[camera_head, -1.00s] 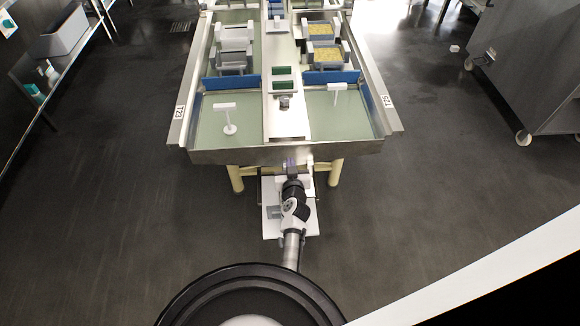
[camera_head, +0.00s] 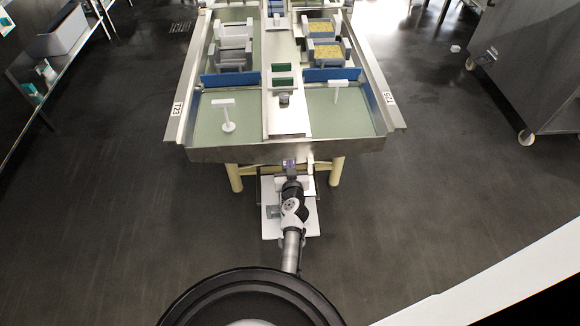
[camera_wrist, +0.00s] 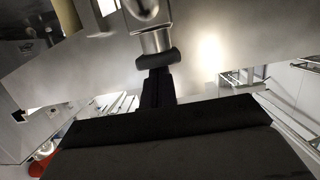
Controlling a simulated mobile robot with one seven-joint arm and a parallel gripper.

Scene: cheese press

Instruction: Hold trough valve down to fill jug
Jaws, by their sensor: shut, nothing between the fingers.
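The steel trough (camera_head: 200,154) stands ahead of me, its front wall above my arm. My gripper (camera_head: 291,172) is at that front wall, low and near the middle, small and partly hidden by my arm. In the wrist view, a metal spout with a dark ring (camera_wrist: 157,42), apparently the trough valve, hangs from above. My gripper's dark fingers (camera_wrist: 157,78) are shut and empty, with their tips right at the ring's underside. I cannot tell whether they touch it. I cannot make out a jug in either view.
A white low platform (camera_head: 271,223) lies under my arm, between the trough's cream legs (camera_head: 235,178). White T-shaped pieces (camera_head: 224,103) stand in the trough in front of blue dividers (camera_head: 230,80). A steel cabinet on wheels (camera_head: 530,65) is at right.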

